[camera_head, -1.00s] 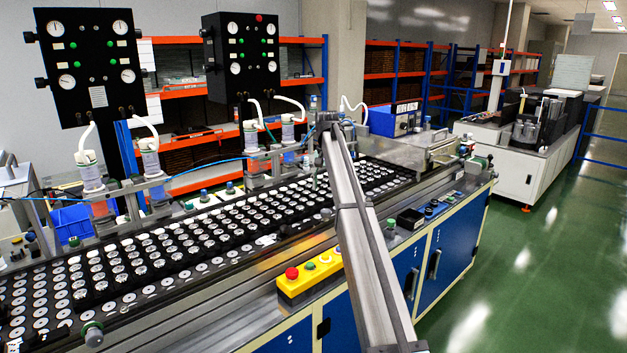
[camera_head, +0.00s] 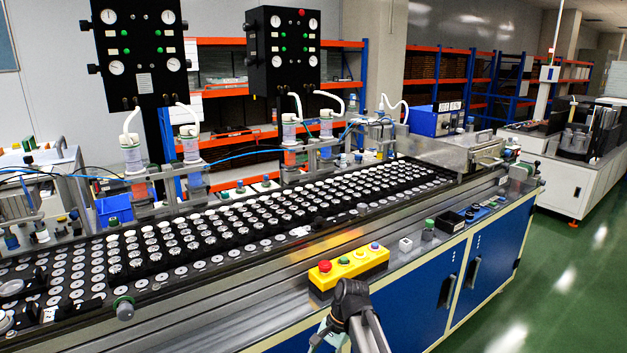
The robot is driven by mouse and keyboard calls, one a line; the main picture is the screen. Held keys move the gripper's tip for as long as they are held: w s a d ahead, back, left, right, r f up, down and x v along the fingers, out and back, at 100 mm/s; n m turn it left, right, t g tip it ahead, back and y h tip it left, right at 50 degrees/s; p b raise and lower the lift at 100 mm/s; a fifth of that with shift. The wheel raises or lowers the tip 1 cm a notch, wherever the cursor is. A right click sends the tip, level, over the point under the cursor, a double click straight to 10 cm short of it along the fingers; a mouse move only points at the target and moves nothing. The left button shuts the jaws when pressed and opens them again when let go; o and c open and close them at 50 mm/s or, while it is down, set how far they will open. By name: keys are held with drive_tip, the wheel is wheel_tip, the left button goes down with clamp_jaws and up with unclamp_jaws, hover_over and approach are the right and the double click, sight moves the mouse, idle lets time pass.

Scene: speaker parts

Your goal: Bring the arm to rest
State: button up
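My arm shows at the bottom centre of the head view, in front of the workbench. A dark joint of it stands just before the yellow button box (camera_head: 349,268), with a grey link running down out of the frame and a pale greenish part beside it. I cannot make out any gripper fingers, and no held thing shows. The long black tray bed (camera_head: 215,272) carries many rows of round silver and white speaker parts.
The workbench (camera_head: 480,268) with blue doors runs diagonally across the view. Two black gauge panels (camera_head: 284,50) stand behind. Green floor (camera_head: 568,290) is clear at right.

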drive_tip(key=s+d+f+n+g+h+p, duration=0.15)
drive_tip(key=s+d+f, duration=0.25)
drive_tip(key=s+f, duration=0.5)
drive_tip(key=s+d+f+n+g+h+p, duration=0.15)
drive_tip(key=s+d+f, duration=0.25)
drive_tip(key=s+f, duration=0.45)
drive_tip(key=s+d+f+n+p, duration=0.1)
drive_tip(key=s+d+f, duration=0.1)
drive_tip(key=s, duration=0.5)
drive_tip(key=s+d+f+n+g, duration=0.1)
drive_tip(key=s+d+f+n, duration=0.1)
drive_tip(key=s+f, duration=0.3)
drive_tip(key=s+d+f+n+g+p, duration=0.1)
drive_tip(key=s+d+f, duration=0.1)
drive_tip(key=s, duration=0.9)
drive_tip(key=shift+d+f+n+h+p, duration=0.2)
drive_tip(key=shift+f+n+h+p, duration=0.15)
drive_tip(key=shift+f, duration=0.4)
